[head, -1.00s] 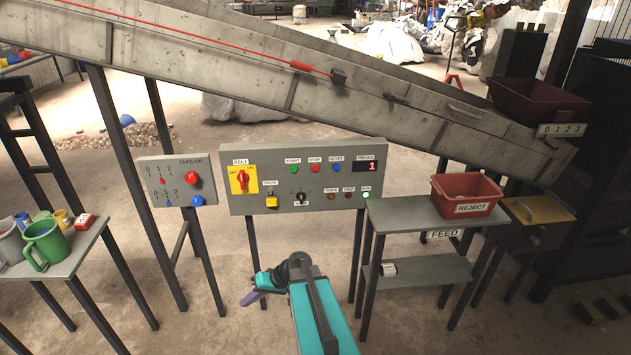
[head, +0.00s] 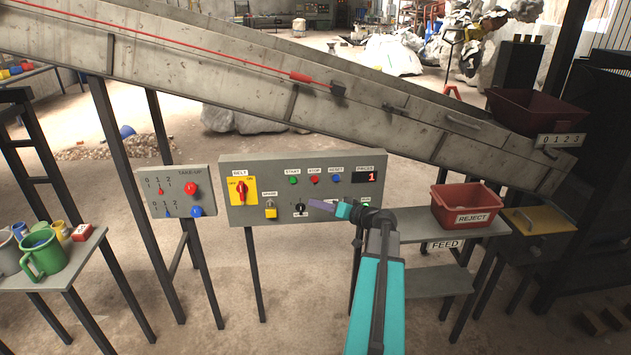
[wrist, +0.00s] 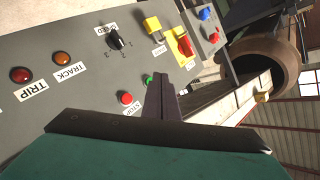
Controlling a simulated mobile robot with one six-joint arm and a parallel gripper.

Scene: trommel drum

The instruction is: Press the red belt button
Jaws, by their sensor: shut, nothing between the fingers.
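The grey control panel (head: 345,215) carries a small red button (head: 314,180) under a STOP label, between a green START button (head: 293,181) and a blue RESET button (head: 336,178). A red switch (head: 240,188) on a yellow plate is labelled BELT. My gripper (head: 312,203) is shut and empty, in front of the panel and below the red button in the head view. In the wrist view, the shut fingers (wrist: 162,82) stand close beside the red STOP button (wrist: 125,97), with the green button (wrist: 149,79) near their tips. Contact with the panel cannot be told.
A black knob (head: 300,208) and a yellow padlock (head: 270,209) sit lower on the panel. A smaller take-up panel (head: 176,190) with a red knob (head: 190,188) stands left. A red REJECT bin (head: 466,205) stands on the right-hand shelf. The sloping conveyor (head: 270,80) passes above.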

